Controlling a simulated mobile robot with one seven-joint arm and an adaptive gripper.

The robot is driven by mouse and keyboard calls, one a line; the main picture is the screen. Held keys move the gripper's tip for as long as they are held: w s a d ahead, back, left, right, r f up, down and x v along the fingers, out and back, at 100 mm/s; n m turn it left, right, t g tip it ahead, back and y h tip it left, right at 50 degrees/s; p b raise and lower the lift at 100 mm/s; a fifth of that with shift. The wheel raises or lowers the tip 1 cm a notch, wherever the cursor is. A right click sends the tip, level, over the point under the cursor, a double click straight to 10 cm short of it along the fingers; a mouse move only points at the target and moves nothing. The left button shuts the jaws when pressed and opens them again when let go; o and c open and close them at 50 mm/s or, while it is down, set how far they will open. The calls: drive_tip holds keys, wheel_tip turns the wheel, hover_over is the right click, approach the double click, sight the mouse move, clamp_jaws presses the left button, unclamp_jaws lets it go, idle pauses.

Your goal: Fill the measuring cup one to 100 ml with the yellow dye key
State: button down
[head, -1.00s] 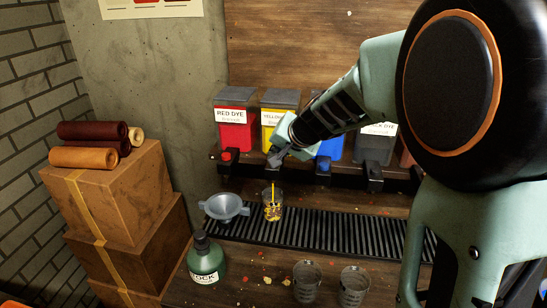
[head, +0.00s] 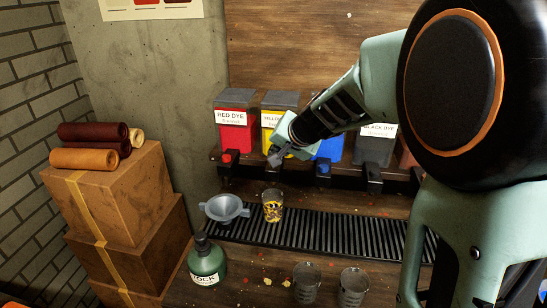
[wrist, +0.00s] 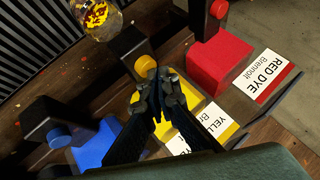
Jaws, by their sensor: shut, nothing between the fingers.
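The measuring cup (head: 273,210) stands upright on the drip tray below the yellow dye tap, with yellow and dark patches in it; I cannot read its level. No stream falls into the cup.
The red dye (head: 234,130) and blue dye (head: 329,146) containers flank the yellow one. A grey funnel (head: 224,208) sits left of the cup. Two empty-looking cups (head: 306,283) (head: 353,286) and a green bottle (head: 206,262) stand in front of the drip tray (head: 345,240).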

drive_tip(key=shift+r, duration=0.55)
wheel_tip(320, 180, up, 5)
drive_tip(key=p, duration=0.4)
drive_tip(key=shift+r+p, duration=0.1)
drive_tip(key=shift+p, duration=0.25)
drive_tip(key=shift+d, duration=0.1)
idle(1.7)
